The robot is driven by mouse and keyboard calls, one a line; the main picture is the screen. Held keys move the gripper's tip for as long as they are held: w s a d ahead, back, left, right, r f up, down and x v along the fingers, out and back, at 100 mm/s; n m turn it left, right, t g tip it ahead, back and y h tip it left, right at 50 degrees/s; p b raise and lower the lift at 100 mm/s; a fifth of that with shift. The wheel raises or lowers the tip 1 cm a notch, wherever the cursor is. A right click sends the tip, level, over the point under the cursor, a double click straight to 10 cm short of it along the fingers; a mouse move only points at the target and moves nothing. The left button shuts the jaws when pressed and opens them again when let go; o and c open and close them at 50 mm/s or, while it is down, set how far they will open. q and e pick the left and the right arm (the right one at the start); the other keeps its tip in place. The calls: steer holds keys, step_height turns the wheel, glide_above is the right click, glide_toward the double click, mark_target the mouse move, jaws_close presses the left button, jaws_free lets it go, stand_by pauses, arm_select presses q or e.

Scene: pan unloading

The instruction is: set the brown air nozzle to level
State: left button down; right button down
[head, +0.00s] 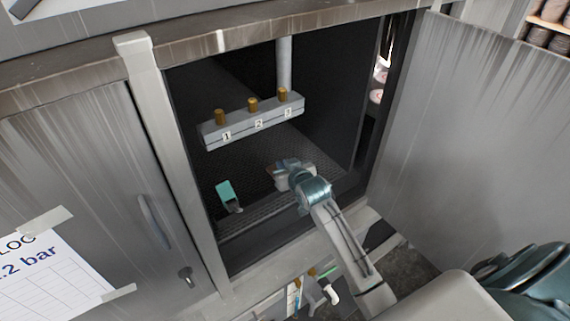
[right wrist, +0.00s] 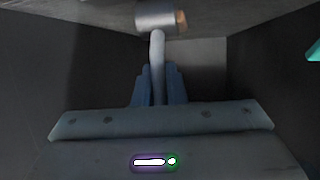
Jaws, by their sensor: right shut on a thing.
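My right gripper (head: 282,173) is inside the open cabinet, low above its floor. In the right wrist view its blue fingers (right wrist: 159,88) are shut on a pale, slightly curved stem (right wrist: 157,52). The stem leads to a grey metal cylinder (right wrist: 156,17) with a brown end (right wrist: 181,20), which looks like the brown air nozzle. The cylinder lies across the top of that view, close to a grey surface; I cannot tell whether it touches. In the head view the gripper mostly hides the nozzle. My left gripper is not in view.
A grey manifold (head: 244,131) with brass fittings numbered 1, 2 and 3 hangs above the gripper on a vertical pipe (head: 285,62). A teal object (head: 226,191) stands left on the cabinet floor. The open door (head: 480,120) is on the right. Several tools (head: 312,291) lie below the cabinet.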

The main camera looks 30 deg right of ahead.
steer(key=c, duration=1.5)
jaws_free()
steer(key=b+v, duration=0.3)
steer(key=v, duration=0.7)
steer(key=shift+s+r, duration=0.15)
steer(key=shift+s, duration=0.15)
